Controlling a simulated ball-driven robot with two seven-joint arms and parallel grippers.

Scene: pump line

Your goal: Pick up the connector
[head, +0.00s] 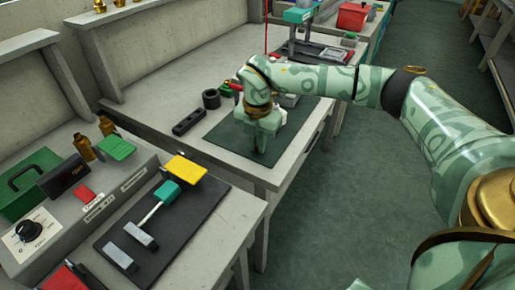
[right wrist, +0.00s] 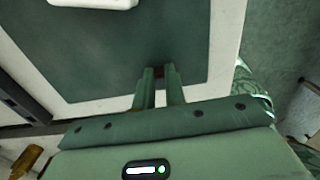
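My right gripper (head: 262,148) points down over the dark green mat (head: 228,133) on the middle bench. In the right wrist view, its two green fingers (right wrist: 160,76) stand close together near the edge of the mat (right wrist: 110,50). In the head view this piece is hidden behind the gripper. My left gripper is not in view.
A white part (right wrist: 92,2) lies on the mat. A dark block with holes (head: 190,122) and a black ring (head: 211,98) stand left of the mat. The floor at right is clear.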

